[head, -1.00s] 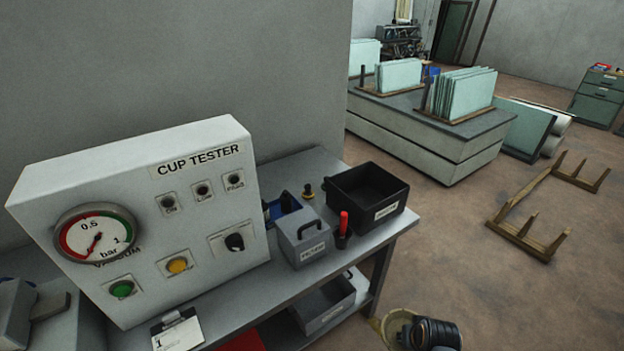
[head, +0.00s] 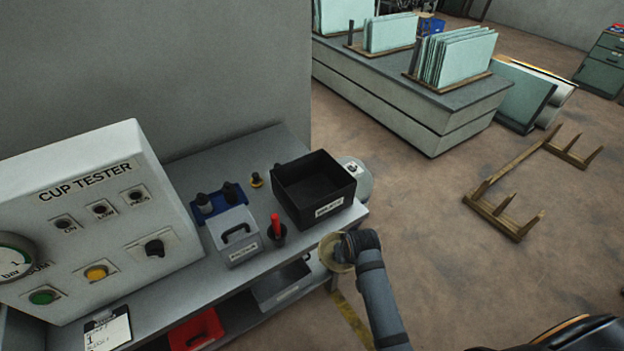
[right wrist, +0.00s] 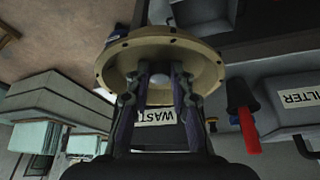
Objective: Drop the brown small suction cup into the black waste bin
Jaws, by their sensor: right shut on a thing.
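The black waste bin (head: 337,205) stands open-topped at the far right end of the bench, with a white label on its front. Its inside looks empty. My right gripper (head: 346,247) is in front of the bin, just off the bench's right edge. In the right wrist view my right gripper (right wrist: 161,78) is shut on a round tan-brown suction cup (right wrist: 118,62) with a holed rim. The cup (head: 328,250) shows in the head view beside the gripper, in front of and below the bin's rim. My left gripper is not in view.
A grey filter box (head: 235,238), a red-handled tool in a dark holder (head: 276,228), a blue rack (head: 215,205) and a small brass fitting (head: 256,180) stand left of the bin. The cup tester (head: 100,225) is further left.

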